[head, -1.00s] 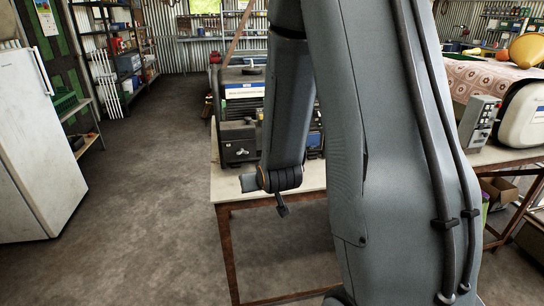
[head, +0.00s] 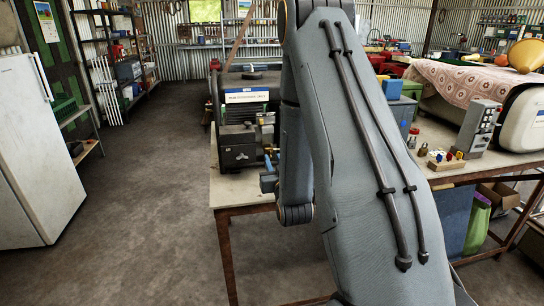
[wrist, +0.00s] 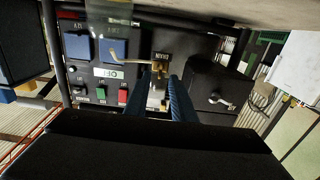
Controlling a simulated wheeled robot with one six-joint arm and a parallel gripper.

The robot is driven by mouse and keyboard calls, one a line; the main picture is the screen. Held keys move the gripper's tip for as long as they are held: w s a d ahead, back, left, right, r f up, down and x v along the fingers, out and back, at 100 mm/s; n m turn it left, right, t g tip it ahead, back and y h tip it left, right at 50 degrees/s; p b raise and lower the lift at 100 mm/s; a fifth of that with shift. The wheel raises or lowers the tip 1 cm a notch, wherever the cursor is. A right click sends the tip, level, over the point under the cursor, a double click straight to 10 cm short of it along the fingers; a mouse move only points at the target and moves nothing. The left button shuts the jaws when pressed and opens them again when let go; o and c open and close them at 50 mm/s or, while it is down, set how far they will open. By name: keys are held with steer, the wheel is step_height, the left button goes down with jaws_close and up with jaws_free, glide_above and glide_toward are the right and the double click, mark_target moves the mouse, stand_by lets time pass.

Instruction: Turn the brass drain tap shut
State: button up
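The brass drain tap (wrist: 160,62) shows in the wrist view on a dark machine panel, beside a small DRAIN label. My gripper (wrist: 159,84) has two blue fingers pointing at the panel, with a gap between them. The tap lies at the far end of that gap, its brass body just beyond or between the fingertips. I cannot tell whether the fingers touch it. In the head view my arm hides most of the gripper, which is in front of the dark machine (head: 238,146) on the bench. The tap's handle angle is unclear.
On the panel, a bent lever (wrist: 125,60), blue sockets (wrist: 77,46) and red and green buttons (wrist: 123,97) sit left of the tap. A black box (wrist: 215,85) is to its right. The workbench (head: 230,193) carries the machine. The floor (head: 130,210) at left is clear.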

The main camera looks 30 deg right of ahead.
mark_target(270, 153)
steer(key=x, duration=0.3)
steer(key=shift+c, duration=0.2)
jaws_close()
steer(key=shift+m, duration=0.3)
steer(key=m+b, duration=0.2)
steer(key=m, duration=0.6)
steer(key=m+b, duration=0.2)
steer(key=m, duration=0.7)
steer(key=shift+d+f+b, duration=0.2)
steer(key=shift+d+b, duration=0.05)
steer(key=shift+b, duration=0.05)
steer(key=shift+m, duration=0.3)
